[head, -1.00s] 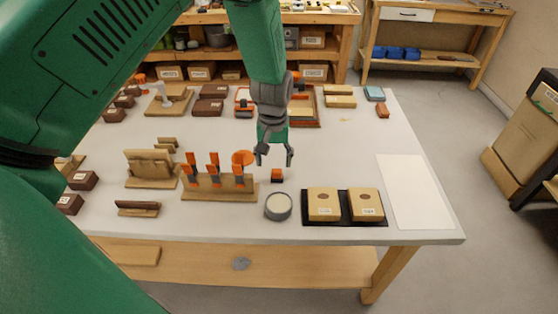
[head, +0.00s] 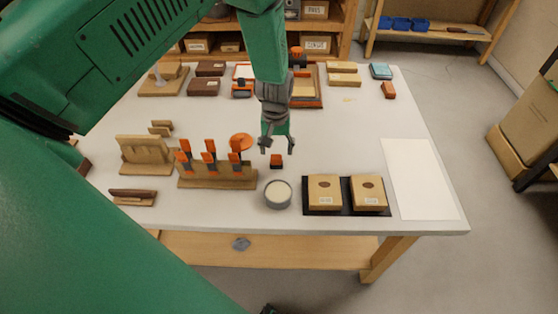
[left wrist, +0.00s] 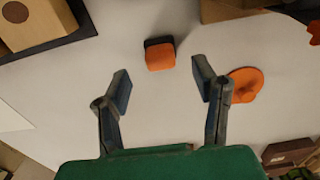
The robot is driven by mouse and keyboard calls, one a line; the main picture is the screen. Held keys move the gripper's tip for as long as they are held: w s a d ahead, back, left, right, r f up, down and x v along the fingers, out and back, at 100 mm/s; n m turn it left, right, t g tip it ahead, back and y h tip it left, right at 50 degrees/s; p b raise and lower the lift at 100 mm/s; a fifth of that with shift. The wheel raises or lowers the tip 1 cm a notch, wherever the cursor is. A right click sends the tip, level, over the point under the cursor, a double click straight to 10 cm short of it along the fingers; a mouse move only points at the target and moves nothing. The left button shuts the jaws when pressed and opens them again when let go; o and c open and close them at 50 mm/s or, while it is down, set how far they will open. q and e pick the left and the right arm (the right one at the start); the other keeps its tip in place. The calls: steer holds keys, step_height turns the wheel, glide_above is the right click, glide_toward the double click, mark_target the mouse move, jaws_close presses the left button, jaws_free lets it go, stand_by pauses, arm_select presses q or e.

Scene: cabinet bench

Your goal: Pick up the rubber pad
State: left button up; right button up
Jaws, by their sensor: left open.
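A small orange block with a dark side (head: 277,161) lies on the white bench top; it looks like the rubber pad, though I cannot be sure. It also shows in the left wrist view (left wrist: 160,56), beyond the fingertips and roughly between their lines. My left gripper (head: 277,146) points down close to the block, with its fingers apart and nothing between them. In the left wrist view its two fingers (left wrist: 162,80) are spread wide, and the block appears apart from both. My right gripper is not in view.
A wooden rack with orange clips (head: 217,180) stands left of the block. A round grey tin (head: 278,195) is in front. A black tray (head: 337,209) with two wooden boxes lies front right. A white sheet (head: 420,180) lies at the right edge.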

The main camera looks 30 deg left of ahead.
mark_target(275, 156)
arm_select(q)
steer(key=f, duration=0.2)
steer(key=a+f, duration=0.1)
steer(key=f, duration=0.1)
steer(key=shift+f+p, duration=0.4)
steer(key=shift+d+f, duration=0.15)
steer(key=shift+d, duration=0.2)
steer(key=shift+d+r, duration=0.2)
steer(key=shift+d, duration=0.45)
steer(key=c, duration=1.1)
steer(key=shift+a+f, duration=0.1)
steer(key=shift+a, duration=0.4)
steer(key=shift+c, duration=0.5)
steer(key=shift+s+a, duration=0.15)
steer(key=shift+a, duration=0.15)
steer(key=shift+r, duration=0.3)
steer(key=r, duration=0.6)
steer(key=r+b, duration=0.1)
steer(key=r, duration=0.1)
steer(key=shift+d+r, duration=0.4)
steer(key=shift+a+r, duration=0.2)
steer(key=shift+r, duration=0.1)
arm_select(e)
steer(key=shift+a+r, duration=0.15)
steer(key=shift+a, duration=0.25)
